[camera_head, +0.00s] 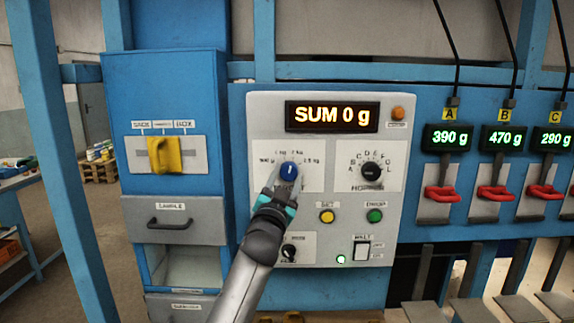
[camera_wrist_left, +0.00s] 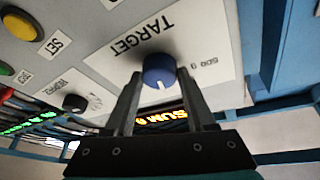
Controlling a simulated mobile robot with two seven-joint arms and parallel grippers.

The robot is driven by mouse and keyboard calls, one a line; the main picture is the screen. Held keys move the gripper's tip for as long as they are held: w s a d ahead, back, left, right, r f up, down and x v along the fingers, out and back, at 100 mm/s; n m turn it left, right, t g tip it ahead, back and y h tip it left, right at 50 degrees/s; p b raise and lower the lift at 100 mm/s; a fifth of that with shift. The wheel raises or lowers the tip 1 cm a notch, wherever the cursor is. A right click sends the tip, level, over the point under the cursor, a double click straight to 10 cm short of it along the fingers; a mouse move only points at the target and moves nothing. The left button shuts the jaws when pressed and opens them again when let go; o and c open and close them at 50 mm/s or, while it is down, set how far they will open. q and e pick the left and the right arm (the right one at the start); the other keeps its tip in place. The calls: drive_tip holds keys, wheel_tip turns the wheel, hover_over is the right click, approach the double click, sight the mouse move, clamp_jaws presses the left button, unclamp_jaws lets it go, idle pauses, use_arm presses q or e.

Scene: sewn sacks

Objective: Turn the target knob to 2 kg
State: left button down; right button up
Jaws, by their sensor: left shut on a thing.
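The blue target knob (camera_head: 289,171) sits on the white TARGET plate (camera_head: 312,181) of the grey control panel. My left gripper (camera_head: 287,177) reaches up from below and is shut on the knob, with a finger on each side. A white pointer line on the knob stands nearly upright, towards the small kg labels above it; I cannot tell exactly which label it meets. In the left wrist view the knob (camera_wrist_left: 159,70) shows between the fingertips, its white mark facing the display side. My right gripper is not in view.
The display (camera_head: 332,116) reads SUM 0 g. A black lettered knob (camera_head: 371,171) is to the right. Yellow (camera_head: 327,216) and green (camera_head: 374,216) buttons and a small black knob (camera_head: 289,251) lie below. A yellow switch (camera_head: 165,155) is left; red levers (camera_head: 442,193) are right.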

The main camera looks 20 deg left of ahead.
use_arm(q)
drive_tip(key=shift+r+m+h+p, duration=0.1)
drive_tip(key=shift+m+h+p, duration=0.3)
drive_tip(key=shift+m+p, duration=0.25)
drive_tip(key=shift+c, duration=1.2)
unclamp_jaws()
drive_tip(key=shift+s, duration=0.1)
drive_tip(key=b+v, duration=0.2)
drive_tip(key=v, duration=1.3)
drive_tip(key=shift+r, duration=0.1)
